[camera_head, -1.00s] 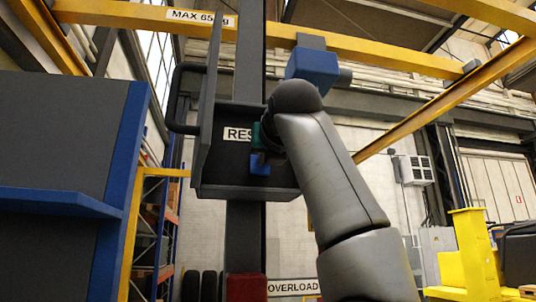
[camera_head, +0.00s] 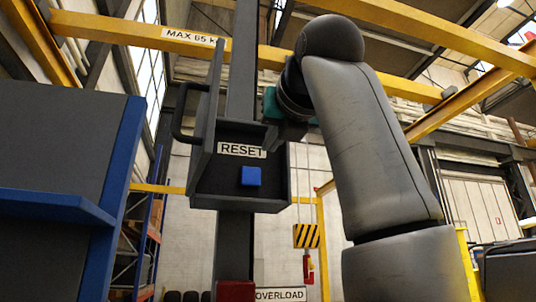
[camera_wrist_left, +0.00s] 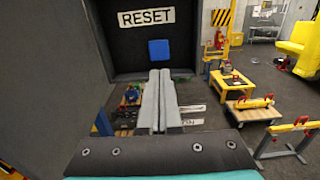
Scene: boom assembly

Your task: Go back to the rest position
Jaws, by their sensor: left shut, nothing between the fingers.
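My left gripper (camera_head: 293,130) is beside the right edge of the open dark reset box (camera_head: 238,204), at the end of my grey arm, with its fingers mostly hidden in the head view. In the left wrist view its two pale fingers (camera_wrist_left: 159,78) are shut together with nothing between them. They are below the blue button (camera_wrist_left: 158,50) in that picture and look apart from it. The blue button also shows in the head view (camera_head: 250,176), under the RESET label (camera_head: 242,150). My right gripper is in neither view.
The box's open door (camera_head: 207,100) with its dark handle stands at the left. A dark panel with blue edges (camera_head: 125,200) fills the far left. A striped hook block (camera_head: 306,236) hangs right of the box. Wooden tables (camera_wrist_left: 255,110) stand on the floor.

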